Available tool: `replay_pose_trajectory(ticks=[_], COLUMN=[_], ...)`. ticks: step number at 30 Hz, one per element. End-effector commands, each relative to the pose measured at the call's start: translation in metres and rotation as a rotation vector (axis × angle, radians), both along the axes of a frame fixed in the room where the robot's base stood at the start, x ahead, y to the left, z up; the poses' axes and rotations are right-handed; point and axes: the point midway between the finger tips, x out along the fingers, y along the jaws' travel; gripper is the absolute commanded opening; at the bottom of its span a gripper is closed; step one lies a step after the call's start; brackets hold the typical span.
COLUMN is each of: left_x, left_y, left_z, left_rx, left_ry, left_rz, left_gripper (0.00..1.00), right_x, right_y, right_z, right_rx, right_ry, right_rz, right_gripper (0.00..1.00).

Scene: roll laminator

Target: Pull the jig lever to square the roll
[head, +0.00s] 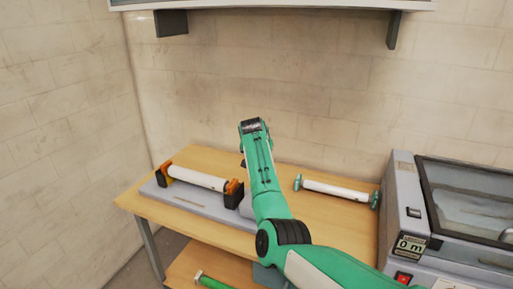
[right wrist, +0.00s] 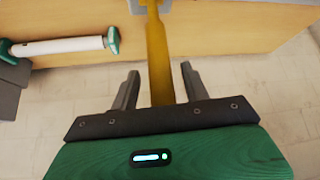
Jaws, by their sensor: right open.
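In the right wrist view a yellow-orange bar (right wrist: 156,45), which looks like the jig lever, runs from the top edge down between the fingers of my right gripper (right wrist: 158,68). The fingers are open, one on each side of it, with a visible gap on both sides. In the head view my right arm hides the lever and most of the gripper. The jig's grey base (head: 152,190) lies on the table at left. A white roll (head: 198,178) rests on it between orange and black end holders. My left gripper is not in view.
A second white roll with green ends (head: 336,191) lies right of my arm on the wooden table (head: 300,223). The grey laminator (head: 404,205) stands at far right. A green roll (head: 212,283) is on the lower shelf. A wall shelf (head: 280,4) hangs above.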

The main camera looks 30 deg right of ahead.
Motion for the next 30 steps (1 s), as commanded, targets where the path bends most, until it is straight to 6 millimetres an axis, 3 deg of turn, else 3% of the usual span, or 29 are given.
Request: replay_pose_trajectory(ticks=[16,30], left_x=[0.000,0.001], left_y=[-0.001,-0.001], left_z=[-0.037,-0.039], left_rx=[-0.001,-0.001], left_ry=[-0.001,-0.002], left_rz=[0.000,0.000], left_gripper=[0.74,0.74], right_x=[-0.044,-0.050], right_y=[0.035,0.039], right_z=[0.081,0.093], right_rx=[0.000,0.001], right_ry=[-0.002,0.002], right_rz=[0.000,0.000], right_gripper=[0.47,0.47])
